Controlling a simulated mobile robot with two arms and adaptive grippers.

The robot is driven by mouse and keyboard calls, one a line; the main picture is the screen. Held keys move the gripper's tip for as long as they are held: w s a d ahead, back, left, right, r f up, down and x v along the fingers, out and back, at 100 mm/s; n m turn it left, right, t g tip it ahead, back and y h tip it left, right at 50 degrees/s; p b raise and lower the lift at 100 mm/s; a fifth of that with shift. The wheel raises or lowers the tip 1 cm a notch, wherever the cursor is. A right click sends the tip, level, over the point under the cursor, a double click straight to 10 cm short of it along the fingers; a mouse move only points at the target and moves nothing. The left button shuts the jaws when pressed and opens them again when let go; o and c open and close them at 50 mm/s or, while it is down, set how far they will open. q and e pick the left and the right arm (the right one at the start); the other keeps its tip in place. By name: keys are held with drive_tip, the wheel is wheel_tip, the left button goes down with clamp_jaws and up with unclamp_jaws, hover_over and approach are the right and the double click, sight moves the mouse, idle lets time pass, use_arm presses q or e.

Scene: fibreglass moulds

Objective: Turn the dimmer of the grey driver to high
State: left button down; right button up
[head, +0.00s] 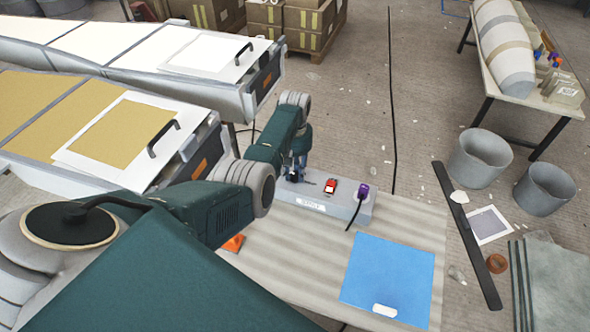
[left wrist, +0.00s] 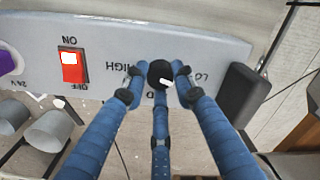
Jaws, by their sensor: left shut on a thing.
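The grey driver (head: 345,209) is a long box on the table, and its face also shows upside down in the left wrist view (left wrist: 210,42). Its black dimmer knob (left wrist: 160,72) has a white mark pointing to the lower right in that view, toward the side of the partly covered "LO" label. The "HIGH" label is left of the knob. My left gripper (head: 297,174) is over the driver's left end; the left wrist view shows its three blue fingers (left wrist: 156,84) closed around the knob. My right gripper is out of view.
The driver has a red ON/OFF switch (head: 331,186) and a purple plug (head: 363,191) with a black cable. A blue sheet (head: 392,276) and an orange piece (head: 234,243) lie on the table (head: 290,262). Long moulds (head: 215,88) stand at left, and grey buckets (head: 480,157) on the floor at right.

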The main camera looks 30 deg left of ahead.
use_arm(q)
drive_tip(key=m+p, duration=0.1)
drive_tip(key=m, duration=0.2)
drive_tip(key=shift+r+m, duration=0.1)
drive_tip(key=shift+m, duration=0.3)
drive_tip(key=m+p, duration=0.1)
drive_tip(key=m, duration=1.1)
drive_tip(key=shift+m, duration=0.3)
drive_tip(key=m, duration=0.4)
drive_tip(key=shift+m, duration=0.3)
drive_tip(key=m, duration=0.3)
drive_tip(key=shift+a+m, duration=0.1)
drive_tip(key=shift+m, duration=0.2)
drive_tip(key=m+b, duration=0.1)
drive_tip(key=m, duration=0.3)
drive_tip(key=shift+m+b, duration=0.35)
drive_tip(key=shift+m, duration=1.65)
